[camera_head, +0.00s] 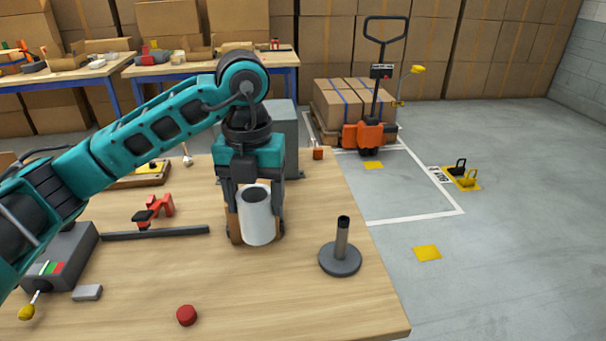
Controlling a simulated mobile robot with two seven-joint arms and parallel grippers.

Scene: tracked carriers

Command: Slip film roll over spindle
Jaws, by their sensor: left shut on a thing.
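The film roll (257,219) is a white hollow cylinder with a dark opening at its top. My left gripper (256,222) is shut on it and holds it roughly upright over the wooden table. I cannot tell whether the roll's bottom touches the table. The spindle (342,240) is a dark grey post on a round base (340,260), standing upright on the table to the right of the roll. The roll and the spindle are apart, and the top of the spindle is bare. My right gripper is not in view.
A grey box (283,135) stands behind my left gripper. A dark bar (155,232) and a red tool (153,211) lie left of it. A red disc (187,315) lies near the front. The wooden table (290,310) is clear before the spindle; its right edge is close.

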